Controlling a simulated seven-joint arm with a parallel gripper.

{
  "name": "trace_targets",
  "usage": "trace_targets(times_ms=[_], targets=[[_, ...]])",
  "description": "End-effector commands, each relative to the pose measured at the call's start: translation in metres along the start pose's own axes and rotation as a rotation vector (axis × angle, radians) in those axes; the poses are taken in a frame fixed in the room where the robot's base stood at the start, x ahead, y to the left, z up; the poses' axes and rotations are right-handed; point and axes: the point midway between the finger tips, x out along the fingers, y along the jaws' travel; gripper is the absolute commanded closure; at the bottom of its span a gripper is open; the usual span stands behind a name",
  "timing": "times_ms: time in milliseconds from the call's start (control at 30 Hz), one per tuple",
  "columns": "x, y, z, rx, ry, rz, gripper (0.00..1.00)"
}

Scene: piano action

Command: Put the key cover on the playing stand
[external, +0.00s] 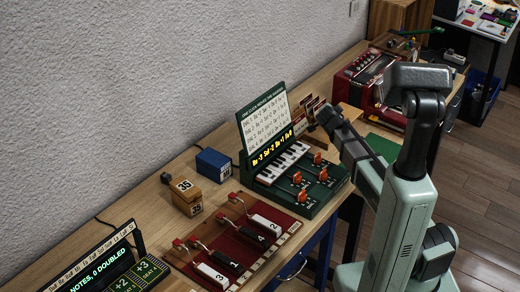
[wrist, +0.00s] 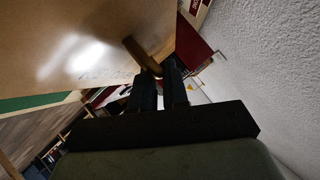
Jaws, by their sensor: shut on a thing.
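My gripper (wrist: 160,80) is shut on the end of a slim brown wooden piece (wrist: 139,52) in the wrist view. The green keyboard unit (external: 333,188) has white and black keys, orange-topped parts and an upright panel of text. A red board (external: 205,236) with numbered key blocks lies left of it. Neither is clearly marked as the playing stand.
A blue box (external: 213,165) and a tan box marked 35 (external: 186,197) stand near the wall. A dark display (external: 95,272) is at the lower left. A red accordion-like box (external: 365,80) and a green mat (external: 383,147) are on the right side.

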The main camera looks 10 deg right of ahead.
Motion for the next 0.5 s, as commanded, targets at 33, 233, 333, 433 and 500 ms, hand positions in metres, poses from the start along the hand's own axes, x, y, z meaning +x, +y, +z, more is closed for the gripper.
trace_targets(times_ms=[33,233,333,433,500], targets=[[0.004,0.004,0.006,-0.002,0.0,0.001,1.0],[0.017,0.017,0.023,0.0,0.0,0.0,1.0],[0.019,0.02,0.026,0.0,0.001,0.001,1.0],[0.022,0.023,0.03,-0.001,0.001,0.001,1.0],[0.025,0.027,0.035,-0.001,0.001,0.002,1.0]])
